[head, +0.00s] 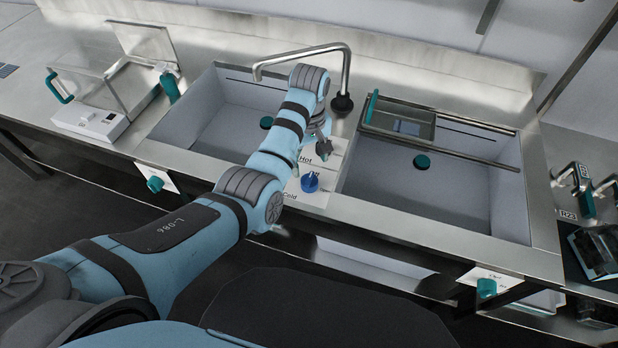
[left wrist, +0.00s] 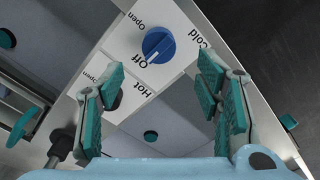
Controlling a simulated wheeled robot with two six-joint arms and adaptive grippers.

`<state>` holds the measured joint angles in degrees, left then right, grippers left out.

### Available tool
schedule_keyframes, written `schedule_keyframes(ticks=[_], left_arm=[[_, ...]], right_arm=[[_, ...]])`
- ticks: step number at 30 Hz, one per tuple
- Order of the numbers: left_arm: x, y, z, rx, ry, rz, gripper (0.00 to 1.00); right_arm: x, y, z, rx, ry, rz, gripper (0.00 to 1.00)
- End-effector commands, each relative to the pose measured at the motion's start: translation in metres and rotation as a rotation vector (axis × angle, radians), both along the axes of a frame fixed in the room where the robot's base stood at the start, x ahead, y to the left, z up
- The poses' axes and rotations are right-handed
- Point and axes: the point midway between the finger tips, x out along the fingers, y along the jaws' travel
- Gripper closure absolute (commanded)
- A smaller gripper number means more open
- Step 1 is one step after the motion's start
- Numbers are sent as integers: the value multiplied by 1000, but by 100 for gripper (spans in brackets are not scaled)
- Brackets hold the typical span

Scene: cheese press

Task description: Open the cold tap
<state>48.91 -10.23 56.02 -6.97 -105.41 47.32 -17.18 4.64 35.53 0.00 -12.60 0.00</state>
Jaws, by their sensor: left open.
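The cold tap is a round blue knob (head: 310,182) on a white label plate between the two sink basins, with "Cold" printed beside it. It also shows in the left wrist view (left wrist: 158,45), its white pointer line at the end away from the word "Open", towards "Off". A dark hot tap knob is partly hidden by a finger in the left wrist view. My left gripper (head: 322,140) is over the divider near the "Hot" label, beyond the blue knob; its teal-padded fingers (left wrist: 160,108) are wide apart, empty, and not touching the blue knob. My right gripper is not in view.
A curved faucet (head: 345,70) stands behind the basins. The left basin (head: 190,125) lies partly under my arm. The right basin (head: 440,190) holds a teal-handled tray (head: 400,122) at its back. A press-like device (head: 95,118) stands left.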

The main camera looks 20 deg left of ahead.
Motion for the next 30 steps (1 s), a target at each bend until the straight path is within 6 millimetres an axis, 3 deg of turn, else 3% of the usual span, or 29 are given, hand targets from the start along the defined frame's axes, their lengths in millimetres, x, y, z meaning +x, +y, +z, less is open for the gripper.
schedule_keyframes(ticks=[3, 9, 19, 27, 30], left_arm=[[-1, 0, -39, 0, 3, -1, 41], [0, 0, -77, -1, 0, -2, 41], [0, 0, -81, -1, -2, -2, 43], [0, 0, -81, -1, -2, -2, 86], [0, 0, -81, -1, -2, -2, 89]], right_arm=[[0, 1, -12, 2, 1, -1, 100], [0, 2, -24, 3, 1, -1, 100], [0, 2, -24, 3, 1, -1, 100], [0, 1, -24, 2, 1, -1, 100], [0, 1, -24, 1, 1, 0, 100]])
